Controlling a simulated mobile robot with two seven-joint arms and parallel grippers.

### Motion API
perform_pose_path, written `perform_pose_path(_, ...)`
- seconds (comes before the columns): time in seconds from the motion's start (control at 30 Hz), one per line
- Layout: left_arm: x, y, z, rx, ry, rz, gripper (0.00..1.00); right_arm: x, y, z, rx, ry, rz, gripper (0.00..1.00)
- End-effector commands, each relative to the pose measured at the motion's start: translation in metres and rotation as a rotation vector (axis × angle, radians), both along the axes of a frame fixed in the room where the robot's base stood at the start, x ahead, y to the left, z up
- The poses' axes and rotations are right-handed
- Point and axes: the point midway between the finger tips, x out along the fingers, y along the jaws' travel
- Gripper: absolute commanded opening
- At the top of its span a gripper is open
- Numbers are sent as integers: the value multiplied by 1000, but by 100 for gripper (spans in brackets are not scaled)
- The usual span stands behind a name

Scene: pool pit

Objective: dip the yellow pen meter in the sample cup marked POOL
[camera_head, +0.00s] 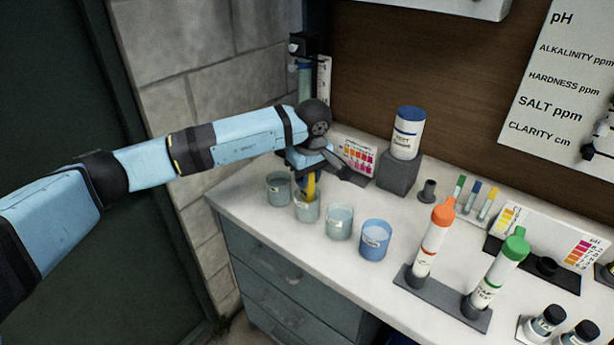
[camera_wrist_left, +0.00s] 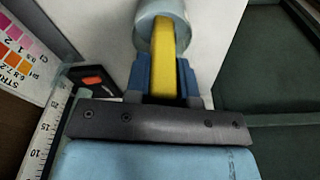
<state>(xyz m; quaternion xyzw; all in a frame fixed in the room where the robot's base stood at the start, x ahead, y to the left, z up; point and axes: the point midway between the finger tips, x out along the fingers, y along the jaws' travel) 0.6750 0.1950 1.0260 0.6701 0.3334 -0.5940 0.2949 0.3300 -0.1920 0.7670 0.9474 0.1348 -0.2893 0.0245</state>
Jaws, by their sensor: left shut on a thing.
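My left gripper (camera_head: 311,172) is shut on the yellow pen meter (camera_head: 311,187), which points down. It also shows in the wrist view as a yellow bar (camera_wrist_left: 165,65) between the blue fingers (camera_wrist_left: 164,78). The pen's lower end overlaps the mouth of a clear sample cup (camera_head: 306,211), second from the left in the row, and appears to be inside it; how deep I cannot tell. That cup also shows in the wrist view (camera_wrist_left: 148,22). The cups' labels are too small to read, so which is POOL I cannot tell. My right gripper is not in view.
Beside that cup stand another clear cup (camera_head: 278,190) at left, one (camera_head: 339,223) at right, and a blue cup (camera_head: 375,240). A white bottle (camera_head: 405,133) stands on a grey block behind. Orange-capped (camera_head: 433,240) and green-capped (camera_head: 497,275) tubes stand at right. The counter's front edge is close.

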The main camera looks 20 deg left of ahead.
Motion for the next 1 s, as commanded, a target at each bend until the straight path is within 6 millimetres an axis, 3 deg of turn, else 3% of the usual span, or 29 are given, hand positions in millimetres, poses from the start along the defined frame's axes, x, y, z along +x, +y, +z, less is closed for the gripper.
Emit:
perform_pose_path(0.57, 0, 0, 2, -1, -1, 0, 0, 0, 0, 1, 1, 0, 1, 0)
perform_pose_path(1.0, 0, 0, 32, -1, -1, 0, 0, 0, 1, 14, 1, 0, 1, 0)
